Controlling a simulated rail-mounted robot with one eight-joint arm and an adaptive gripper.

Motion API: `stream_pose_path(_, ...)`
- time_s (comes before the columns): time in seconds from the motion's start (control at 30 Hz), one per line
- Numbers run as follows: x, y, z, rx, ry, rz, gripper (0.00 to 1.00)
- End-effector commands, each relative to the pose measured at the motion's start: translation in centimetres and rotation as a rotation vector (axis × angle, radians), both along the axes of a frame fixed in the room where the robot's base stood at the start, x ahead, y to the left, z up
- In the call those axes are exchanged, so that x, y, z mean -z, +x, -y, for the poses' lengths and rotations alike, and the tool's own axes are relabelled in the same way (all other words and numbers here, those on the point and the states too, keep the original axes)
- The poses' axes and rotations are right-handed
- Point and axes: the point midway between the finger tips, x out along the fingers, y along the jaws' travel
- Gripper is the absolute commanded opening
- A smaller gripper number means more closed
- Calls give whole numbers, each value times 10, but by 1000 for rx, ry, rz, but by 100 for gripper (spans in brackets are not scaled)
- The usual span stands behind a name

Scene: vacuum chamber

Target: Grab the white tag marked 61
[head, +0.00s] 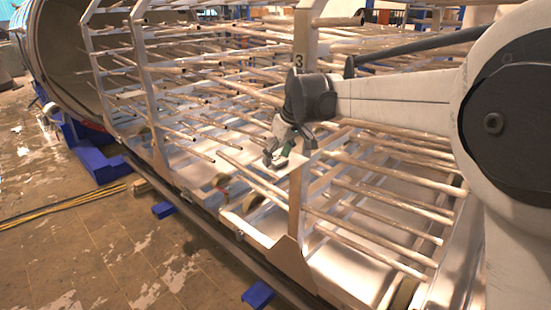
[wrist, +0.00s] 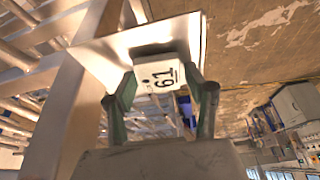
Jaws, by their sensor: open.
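The white tag marked 61 (wrist: 175,62) shows in the middle of the wrist view, its number turned sideways. It lies against a larger pale metal plate (wrist: 108,48). My gripper (wrist: 160,76) is open, with one dark green finger on each side of the tag in the picture. I cannot tell whether either finger touches it. In the head view my gripper (head: 277,153) is beside an upright post of the rack. The tag cannot be made out clearly there.
The metal rack's upright post (head: 298,195) stands close to my gripper, with many horizontal rods (head: 370,205) behind and beside it. A rail (head: 215,232) runs along the rack's foot. The brown floor (head: 120,255) to the left is mostly clear, with blue blocks and yellow cables.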

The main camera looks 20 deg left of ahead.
Motion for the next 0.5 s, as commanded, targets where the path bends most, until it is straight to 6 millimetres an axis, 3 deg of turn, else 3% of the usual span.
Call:
stream_pose_path(0.23, 2, 0, -1, 0, 0, 0, 49)
stream_pose_path(0.43, 2, 0, 0, 0, 0, 0, 24)
stream_pose_path(0.5, 2, 0, 0, 0, 0, 0, 21)
